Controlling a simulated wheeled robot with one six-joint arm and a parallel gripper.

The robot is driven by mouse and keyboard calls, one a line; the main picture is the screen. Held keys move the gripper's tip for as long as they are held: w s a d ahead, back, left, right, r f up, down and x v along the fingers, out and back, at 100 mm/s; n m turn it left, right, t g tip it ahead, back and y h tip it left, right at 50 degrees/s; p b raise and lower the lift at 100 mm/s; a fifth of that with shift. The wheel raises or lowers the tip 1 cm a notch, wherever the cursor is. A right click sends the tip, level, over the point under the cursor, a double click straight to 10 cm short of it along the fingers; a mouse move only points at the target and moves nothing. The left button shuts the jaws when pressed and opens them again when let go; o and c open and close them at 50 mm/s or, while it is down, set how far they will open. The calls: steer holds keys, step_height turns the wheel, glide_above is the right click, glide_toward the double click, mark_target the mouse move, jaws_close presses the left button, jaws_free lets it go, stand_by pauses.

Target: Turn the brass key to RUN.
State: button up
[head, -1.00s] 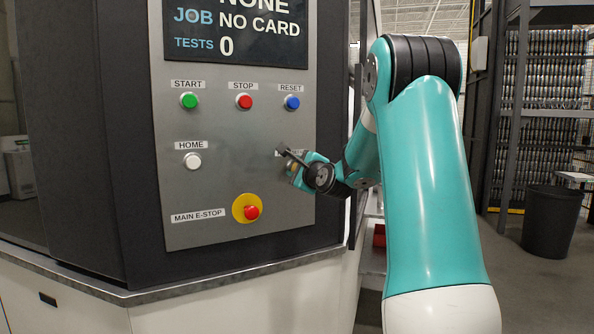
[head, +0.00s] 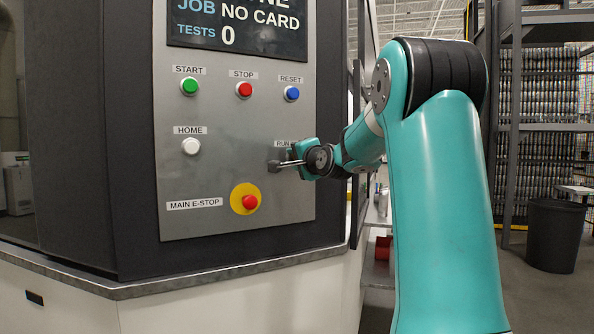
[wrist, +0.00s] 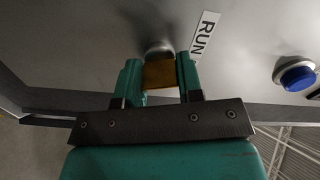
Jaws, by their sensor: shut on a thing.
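The brass key (wrist: 159,74) sits in a round metal lock (wrist: 157,48) on the grey panel. My gripper (wrist: 159,78) is shut on the key, with one teal finger on each side of it. In the head view my gripper (head: 284,163) is at the right part of the panel, just below the RUN label (head: 282,144), and the key cannot be made out there. The RUN label (wrist: 205,36) also shows in the wrist view, steeply tilted, beside the lock. How far the key is turned cannot be told.
On the panel (head: 225,130) are a blue RESET button (head: 292,93) above my gripper, a red STOP button (head: 244,90), a green START button (head: 190,86) and a white HOME button (head: 191,146). The red MAIN E-STOP (head: 249,202) is below left of my gripper.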

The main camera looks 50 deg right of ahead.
steer(key=shift+f+n+b, duration=0.1)
steer(key=shift+n+b, duration=0.85)
steer(key=shift+n, duration=0.15)
steer(key=o, duration=0.9)
steer(key=shift+o, duration=0.2)
steer(key=shift+s, duration=0.1)
steer(key=b+v, duration=0.4)
steer(key=v, duration=1.3)
steer(key=shift+s+a, duration=0.1)
